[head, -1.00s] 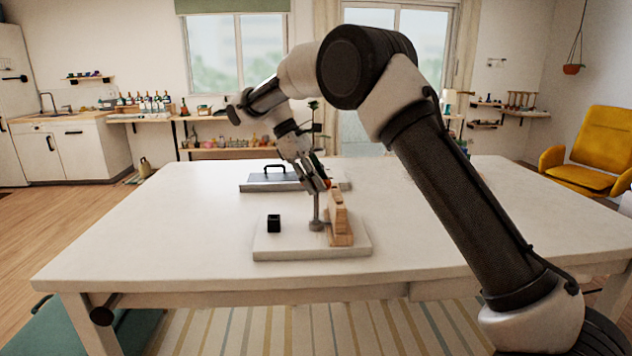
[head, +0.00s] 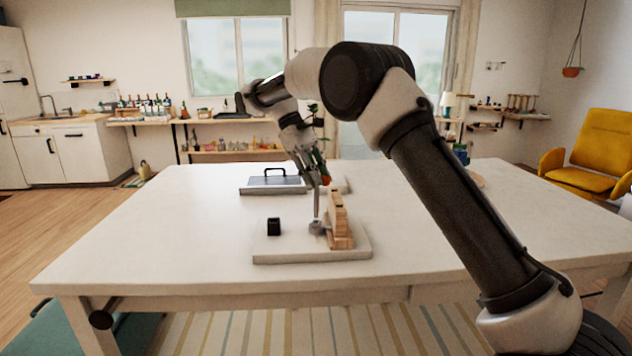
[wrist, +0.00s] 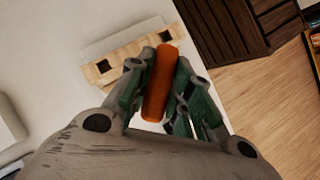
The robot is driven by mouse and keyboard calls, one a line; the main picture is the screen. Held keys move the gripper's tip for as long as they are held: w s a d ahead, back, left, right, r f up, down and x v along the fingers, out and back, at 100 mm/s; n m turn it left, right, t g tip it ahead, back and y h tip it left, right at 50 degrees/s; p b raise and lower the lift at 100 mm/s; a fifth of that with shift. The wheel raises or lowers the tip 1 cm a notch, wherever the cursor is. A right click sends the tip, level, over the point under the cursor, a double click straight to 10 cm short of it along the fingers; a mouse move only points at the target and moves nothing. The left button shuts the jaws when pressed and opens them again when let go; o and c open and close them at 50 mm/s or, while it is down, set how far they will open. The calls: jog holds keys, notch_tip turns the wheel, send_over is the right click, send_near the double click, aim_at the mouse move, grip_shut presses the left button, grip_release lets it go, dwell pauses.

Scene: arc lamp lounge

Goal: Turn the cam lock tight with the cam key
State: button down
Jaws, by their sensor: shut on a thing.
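My gripper (head: 319,176) is shut on the orange handle of the cam key (wrist: 160,88), which lies between the fingers in the wrist view. In the head view the key's grey shaft (head: 317,206) points down, nearly upright, to the small grey cam lock (head: 316,228) on a white board (head: 290,251). The shaft's lower end appears to meet the lock, but the exact fit is too small to tell. A wooden block assembly (head: 340,225) stands just right of the lock. In the wrist view a wooden piece with square holes (wrist: 128,57) shows beyond the fingers; the lock is hidden there.
A small black block (head: 273,226) stands on the board's left part. Behind is a grey tray with a black handle (head: 268,188). The white table (head: 165,225) is clear to the left and front. Dark wooden furniture (wrist: 235,35) shows in the wrist view.

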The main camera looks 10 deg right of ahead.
jog(key=shift+r, duration=1.45)
